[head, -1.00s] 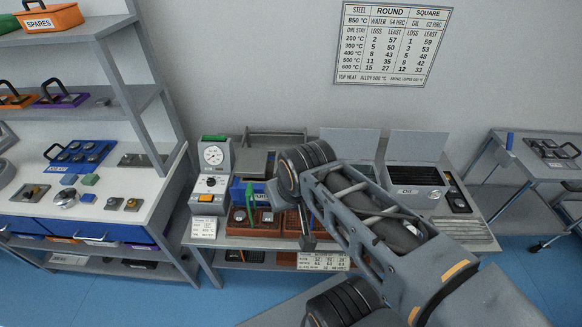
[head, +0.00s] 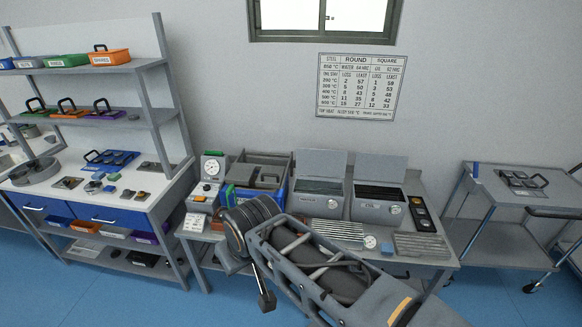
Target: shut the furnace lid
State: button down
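A grey open-topped box (head: 262,158) with a blue side panel stands on the bench behind my arm; it may be the furnace, though I read no label. A dark handle-like shape shows in it, and my arm hides its lower front. Two grey tanks with raised lids stand to its right: the left tank (head: 319,200) and the right tank (head: 377,210). Their flat lids, the left lid (head: 322,163) and the right lid (head: 381,168), lean upright at the back. My forearm and round wrist joint cross in front of the bench. My gripper's fingers cannot be made out clearly.
A dial gauge unit (head: 211,170) stands at the bench's left end. Grated plates (head: 420,246) lie at its front right. A shelf unit (head: 95,125) is to the left, a cart (head: 510,200) to the right. Blue floor is open between bench and cart.

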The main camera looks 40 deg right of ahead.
aim_at(256, 171)
jog(key=z, duration=0.8)
jog(key=i, duration=1.55)
jog(key=u, duration=0.35)
